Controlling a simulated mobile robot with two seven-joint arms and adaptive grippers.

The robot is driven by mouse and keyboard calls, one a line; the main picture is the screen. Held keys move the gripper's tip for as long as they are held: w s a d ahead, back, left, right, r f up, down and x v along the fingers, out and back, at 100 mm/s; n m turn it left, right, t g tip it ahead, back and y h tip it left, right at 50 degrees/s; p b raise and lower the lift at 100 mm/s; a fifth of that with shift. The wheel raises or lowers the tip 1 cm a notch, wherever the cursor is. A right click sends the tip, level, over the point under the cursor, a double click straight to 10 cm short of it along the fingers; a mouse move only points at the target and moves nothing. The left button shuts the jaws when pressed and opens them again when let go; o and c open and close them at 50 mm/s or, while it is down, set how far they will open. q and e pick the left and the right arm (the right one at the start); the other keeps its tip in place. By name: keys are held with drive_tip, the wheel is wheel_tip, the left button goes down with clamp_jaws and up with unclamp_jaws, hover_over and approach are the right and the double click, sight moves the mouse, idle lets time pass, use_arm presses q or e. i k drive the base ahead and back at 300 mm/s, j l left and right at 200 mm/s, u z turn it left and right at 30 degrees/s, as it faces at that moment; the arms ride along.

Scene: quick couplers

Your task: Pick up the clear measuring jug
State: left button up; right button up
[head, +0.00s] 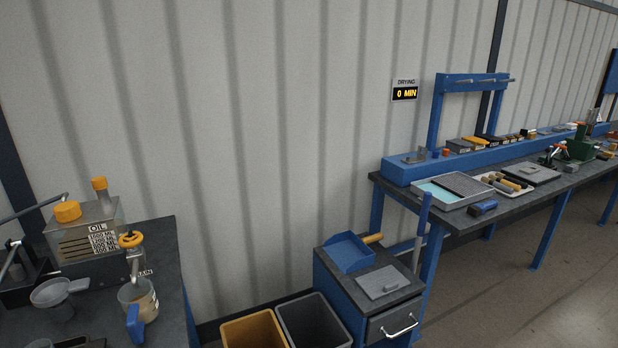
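The clear measuring jug (148,304) stands on the dark bench top at the lower left. It has a blue handle (135,325) on its near side and a pale label. Its lower part looks brownish, but I cannot tell how much liquid it holds. The metal drain spout (135,264) with an orange handwheel (130,239) comes down over the jug's mouth from the oil tank (85,232). Neither of my grippers is in view.
A grey funnel (60,294) stands left of the jug on the dark bench (172,262). Yellow (254,328) and grey (313,322) bins stand right of the bench. A blue drawer cabinet (342,296) and a long cluttered workbench (385,183) are farther right.

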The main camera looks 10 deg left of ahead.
sight(141, 306)
drive_tip(key=u, duration=1.35)
